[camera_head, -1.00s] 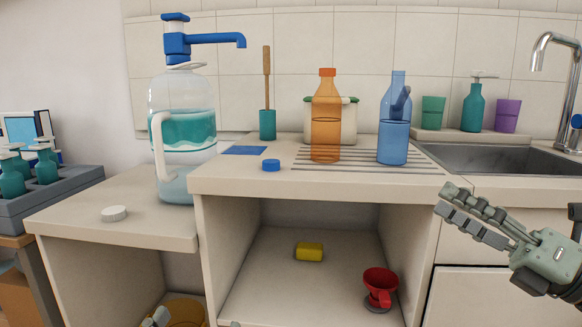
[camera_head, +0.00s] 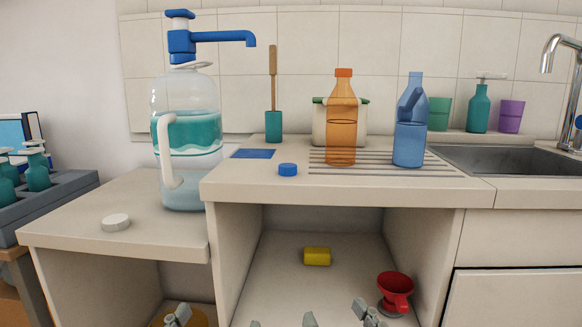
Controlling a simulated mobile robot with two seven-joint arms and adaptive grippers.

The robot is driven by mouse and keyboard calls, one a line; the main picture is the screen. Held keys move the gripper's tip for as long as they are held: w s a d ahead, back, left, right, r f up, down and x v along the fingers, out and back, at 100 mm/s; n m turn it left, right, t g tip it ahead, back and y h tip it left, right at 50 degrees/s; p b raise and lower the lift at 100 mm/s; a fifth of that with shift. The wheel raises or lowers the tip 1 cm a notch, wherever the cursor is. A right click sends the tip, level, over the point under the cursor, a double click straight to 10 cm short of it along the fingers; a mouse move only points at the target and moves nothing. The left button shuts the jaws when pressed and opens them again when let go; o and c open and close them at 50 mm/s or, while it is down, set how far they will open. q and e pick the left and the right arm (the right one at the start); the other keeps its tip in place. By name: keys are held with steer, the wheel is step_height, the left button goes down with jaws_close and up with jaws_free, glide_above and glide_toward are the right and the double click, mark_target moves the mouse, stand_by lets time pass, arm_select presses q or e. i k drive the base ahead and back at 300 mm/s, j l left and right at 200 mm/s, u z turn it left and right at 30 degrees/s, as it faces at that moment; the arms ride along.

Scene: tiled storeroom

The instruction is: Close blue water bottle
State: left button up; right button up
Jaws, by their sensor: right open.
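The blue water bottle (camera_head: 409,140) stands upright on the counter's ribbed drainer, right of the orange bottle. It is translucent, partly filled, and no cap shows on its neck. A blue cap (camera_head: 288,169) lies on the counter near its front edge, left of the drainer. My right gripper (camera_head: 338,316) shows only its fingertips at the bottom edge, apart and empty, in front of the lower shelf and well below the cap. My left gripper (camera_head: 216,320) shows only fingertips at the bottom edge, further left, spread apart. Both grippers are mostly cut off.
An orange bottle (camera_head: 341,125) with an orange cap stands beside the blue one. A large water jug (camera_head: 185,95) with a pump is on the left, with a white cap (camera_head: 116,222) nearby. A yellow sponge (camera_head: 317,256) and red funnel (camera_head: 396,287) are on the shelf below.

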mark_target(413, 107)
steer(key=i+j+z, duration=0.1)
steer(key=j+z, duration=0.3)
steer(key=j, duration=0.3)
steer(key=j+z, duration=0.45)
steer(key=j, duration=0.2)
